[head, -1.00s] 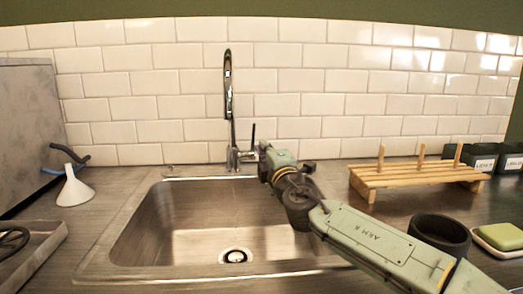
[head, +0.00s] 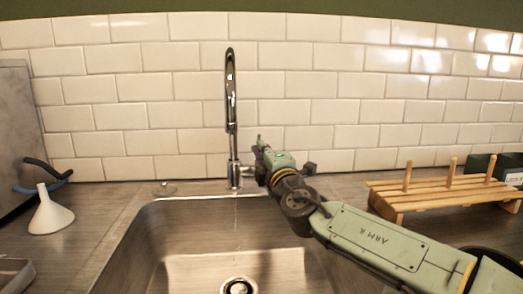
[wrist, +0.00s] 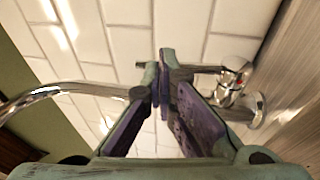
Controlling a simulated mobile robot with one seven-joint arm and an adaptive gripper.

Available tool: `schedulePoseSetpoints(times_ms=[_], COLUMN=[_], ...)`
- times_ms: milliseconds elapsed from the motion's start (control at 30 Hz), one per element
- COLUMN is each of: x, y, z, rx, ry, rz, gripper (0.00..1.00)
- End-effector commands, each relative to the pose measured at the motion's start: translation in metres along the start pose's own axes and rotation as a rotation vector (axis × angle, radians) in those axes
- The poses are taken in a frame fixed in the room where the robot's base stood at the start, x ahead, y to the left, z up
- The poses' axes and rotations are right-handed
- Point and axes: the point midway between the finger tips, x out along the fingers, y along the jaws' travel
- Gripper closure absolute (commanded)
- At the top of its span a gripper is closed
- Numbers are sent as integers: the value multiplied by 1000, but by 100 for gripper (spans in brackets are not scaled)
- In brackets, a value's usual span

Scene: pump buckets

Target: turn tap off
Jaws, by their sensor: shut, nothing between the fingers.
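The chrome tap (head: 232,105) stands behind the sink, with a tall curved spout. Its body (head: 235,177) is just left of my gripper. In the wrist view, the tap body (wrist: 240,95) is at right, and the dark lever (wrist: 200,69) runs left from it, passing behind my fingertips with its end showing beyond them. My gripper (head: 259,143) is shut and empty, its tips pointing up and away beside the tap; it fills the middle of the wrist view (wrist: 160,78). Contact with the lever cannot be told.
The steel sink (head: 150,235) lies below the tap. A white funnel (head: 50,212) stands at left on the counter. A wooden peg rack (head: 440,193) stands at right, near my arm. The tiled wall (head: 330,85) is close behind the tap.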

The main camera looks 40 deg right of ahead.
Motion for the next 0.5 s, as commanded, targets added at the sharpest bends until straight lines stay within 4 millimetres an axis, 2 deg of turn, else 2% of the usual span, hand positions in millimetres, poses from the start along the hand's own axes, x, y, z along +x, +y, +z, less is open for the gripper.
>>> schedulePoseSetpoints(times_ms=[267, 500], x=[0, 14], y=[1, 7], z=[0, 3], rx=[0, 5], ry=[0, -1], rz=[0, 1], gripper=[100, 100])
